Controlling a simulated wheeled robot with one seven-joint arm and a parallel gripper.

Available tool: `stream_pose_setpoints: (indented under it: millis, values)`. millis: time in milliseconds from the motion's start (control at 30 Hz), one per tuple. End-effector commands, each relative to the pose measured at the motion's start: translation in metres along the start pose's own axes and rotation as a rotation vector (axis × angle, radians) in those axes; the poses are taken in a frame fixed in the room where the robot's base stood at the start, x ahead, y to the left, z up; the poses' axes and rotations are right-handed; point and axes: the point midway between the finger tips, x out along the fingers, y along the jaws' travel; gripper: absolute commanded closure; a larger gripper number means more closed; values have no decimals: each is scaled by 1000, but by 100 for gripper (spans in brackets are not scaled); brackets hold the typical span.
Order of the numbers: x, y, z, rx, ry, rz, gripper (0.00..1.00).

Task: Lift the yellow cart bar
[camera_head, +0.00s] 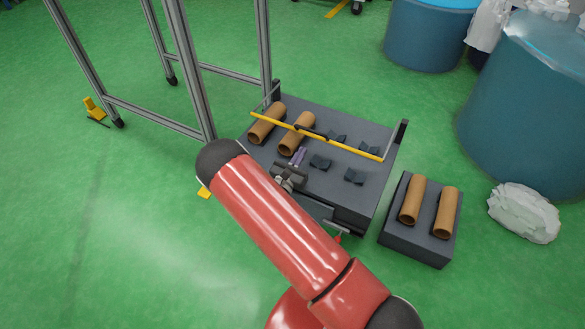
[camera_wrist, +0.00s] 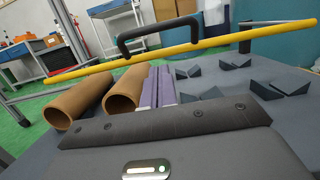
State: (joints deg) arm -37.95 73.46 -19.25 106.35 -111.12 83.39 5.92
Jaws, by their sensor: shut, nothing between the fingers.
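The yellow cart bar (camera_head: 340,145) runs across the top of the dark cart (camera_head: 376,185), between its side supports. It also crosses the wrist view (camera_wrist: 225,40), slanting up to the right. A black handle (camera_wrist: 158,33) is fixed on the bar and arches above it; it shows small and dark in the head view (camera_head: 312,133). My gripper (camera_head: 298,157) is over the cart on the near side of the bar. Its purple fingers (camera_wrist: 161,84) are together and empty, below the handle in the wrist view and apart from the bar.
Two brown tubes (camera_head: 296,134) lie on the cart left of my gripper. Several dark wedge blocks (camera_head: 354,176) sit to the right. A low dark box (camera_head: 417,238) with two tubes stands at right, near a blue drum (camera_head: 515,110). A metal frame (camera_head: 190,75) stands at left.

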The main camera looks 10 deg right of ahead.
Motion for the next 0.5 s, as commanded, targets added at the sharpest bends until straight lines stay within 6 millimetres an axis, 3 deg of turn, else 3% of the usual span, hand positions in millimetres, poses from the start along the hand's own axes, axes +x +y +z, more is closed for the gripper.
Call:
stream_pose_setpoints:
  millis: [33,200,500]
  values:
    - [11,-1,0,1,-1,-3,100]
    - [27,0,20,2,0,-2,100]
    - [35,0,29,0,1,0,100]
